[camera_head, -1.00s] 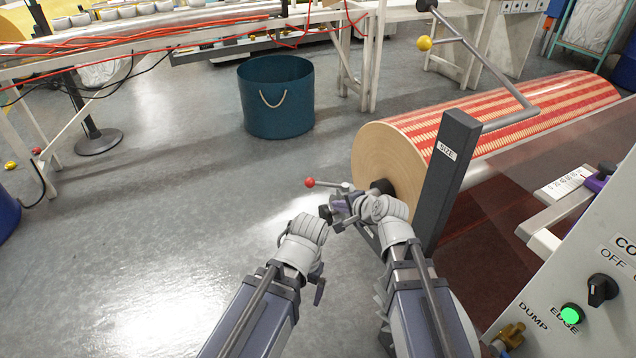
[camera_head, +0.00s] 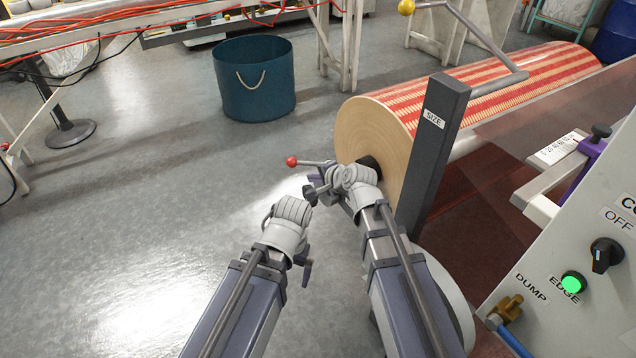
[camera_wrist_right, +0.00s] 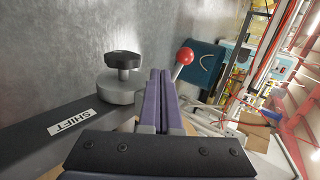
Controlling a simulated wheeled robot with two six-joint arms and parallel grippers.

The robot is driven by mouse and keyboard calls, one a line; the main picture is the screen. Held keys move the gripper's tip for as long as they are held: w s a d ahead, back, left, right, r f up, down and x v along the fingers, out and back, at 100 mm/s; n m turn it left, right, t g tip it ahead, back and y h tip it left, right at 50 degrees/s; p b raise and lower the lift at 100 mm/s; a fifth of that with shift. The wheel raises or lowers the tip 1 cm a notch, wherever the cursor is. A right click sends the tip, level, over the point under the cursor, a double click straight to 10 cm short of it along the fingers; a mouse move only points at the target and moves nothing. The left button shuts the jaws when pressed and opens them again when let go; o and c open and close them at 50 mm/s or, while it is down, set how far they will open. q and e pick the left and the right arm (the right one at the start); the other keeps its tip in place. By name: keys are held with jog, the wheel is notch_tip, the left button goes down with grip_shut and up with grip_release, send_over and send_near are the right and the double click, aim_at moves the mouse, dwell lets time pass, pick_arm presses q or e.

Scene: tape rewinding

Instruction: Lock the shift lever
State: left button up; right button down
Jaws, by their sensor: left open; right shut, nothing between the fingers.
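The shift lever is a rod with a red ball (camera_head: 291,161), left of the roll's core in the head view. The red ball also shows in the right wrist view (camera_wrist_right: 185,57). A black knob (camera_wrist_right: 123,60) on a grey cylinder stands on the dark bar labelled SHIFT (camera_wrist_right: 66,124); in the head view the knob is small and dark (camera_head: 309,193). My right gripper (camera_wrist_right: 160,82) has its purple fingers shut and empty, between knob and red ball in the picture. Contact cannot be told. My left gripper (camera_head: 305,270) is open, lower and apart from the lever.
The wound roll (camera_head: 385,130) and the dark post labelled SIZE (camera_head: 440,145) stand right of my right wrist. A control panel (camera_head: 590,290) with a green button is at the lower right. A teal basket (camera_head: 254,80) stands behind.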

aim_at(296, 162)
pick_arm(q)
jog(key=shift+f+b, duration=0.5)
jog(key=shift+f, duration=0.5)
pick_arm(e)
jog(key=w+a+f, duration=0.2)
jog(key=w+a, duration=0.2)
jog(key=w, duration=0.2)
jog(key=shift+w, duration=0.2)
jog(key=shift+w+a, duration=0.1)
jog(key=shift+w+a+m+t+h, duration=0.2)
jog(key=shift+w+m+t+h, duration=0.1)
jog(key=shift+w+m+h, duration=0.35)
jog(key=shift+w+a+m+t+h, duration=0.2)
jog(key=shift+w+m+t+h, duration=0.1)
jog(key=shift+w+m+h, duration=0.3)
jog(key=w+d, duration=0.2)
jog(key=w, duration=0.5)
jog(key=shift+w+m, duration=0.15)
jog(key=shift+m, duration=0.2)
